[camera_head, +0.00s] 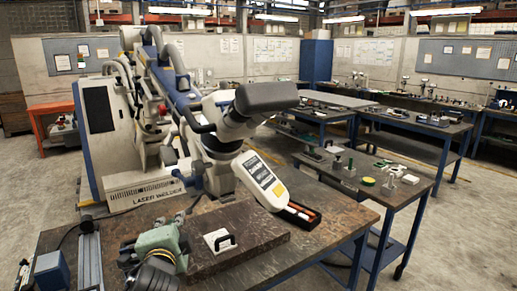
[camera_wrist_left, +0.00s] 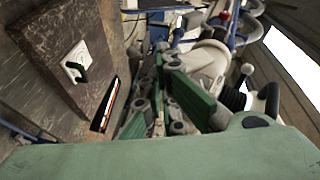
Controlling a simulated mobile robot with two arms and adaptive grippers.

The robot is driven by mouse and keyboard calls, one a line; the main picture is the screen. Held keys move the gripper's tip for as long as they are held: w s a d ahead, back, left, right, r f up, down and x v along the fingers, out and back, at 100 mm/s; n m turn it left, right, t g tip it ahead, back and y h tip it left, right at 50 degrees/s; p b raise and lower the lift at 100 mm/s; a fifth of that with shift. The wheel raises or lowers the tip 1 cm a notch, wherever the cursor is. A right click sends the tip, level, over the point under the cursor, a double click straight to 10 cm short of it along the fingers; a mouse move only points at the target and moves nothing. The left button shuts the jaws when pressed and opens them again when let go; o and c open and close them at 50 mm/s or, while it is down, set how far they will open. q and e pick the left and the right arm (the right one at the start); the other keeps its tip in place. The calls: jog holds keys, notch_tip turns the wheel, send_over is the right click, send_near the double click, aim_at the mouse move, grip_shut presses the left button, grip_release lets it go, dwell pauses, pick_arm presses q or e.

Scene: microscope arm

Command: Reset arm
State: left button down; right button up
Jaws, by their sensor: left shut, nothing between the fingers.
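The machine's white and blue microscope arm (camera_head: 165,75) reaches from the white laser welder (camera_head: 105,120) toward the front. Its head carries a dark eyepiece hood (camera_head: 268,96) and a white, labelled panel (camera_head: 263,182) hanging low over the bench. My left gripper (camera_head: 170,238) is green and dark, low in the head view, left of a dark slab. In the left wrist view its green-padded fingers (camera_wrist_left: 166,80) are shut and empty. A white machine part (camera_wrist_left: 205,58) shows beyond them; I cannot tell the exact gap. My right gripper is not in view.
The dark slab (camera_head: 255,245) bears a white plate with a black handle (camera_head: 219,240). A black tray with orange items (camera_head: 300,213) lies beside it. A side table (camera_head: 405,190) with small parts stands right. Floor at the far right is clear.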

pick_arm(q)
jog(key=s+d+f+n+g+h, duration=0.15)
jog(key=s+f+n+g, duration=0.5)
jog(key=s+f, duration=1.25)
jog(key=s+d+f+n+g+h, duration=0.1)
jog(key=s+f+n+g, duration=0.3)
jog(key=s, duration=0.6)
jog(key=s+d+f+n+g+h, duration=0.1)
jog(key=s+f+g, duration=0.1)
jog(key=s+f, duration=0.65)
jog(key=s+f+g+b, duration=0.1)
jog(key=s+f, duration=0.1)
jog(key=f, duration=1.1)
jog(key=s+f+b, duration=0.1)
jog(key=s+f, duration=0.1)
jog(key=f, duration=1)
jog(key=s+a+f+m+g+b, duration=0.1)
jog(key=s+a+f, duration=0.2)
jog(key=s+f, duration=1.3)
jog(key=shift+s+f, duration=0.35)
jog(key=shift+f, duration=0.35)
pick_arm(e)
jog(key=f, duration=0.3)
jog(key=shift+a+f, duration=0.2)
pick_arm(q)
jog(key=shift+g, duration=0.25)
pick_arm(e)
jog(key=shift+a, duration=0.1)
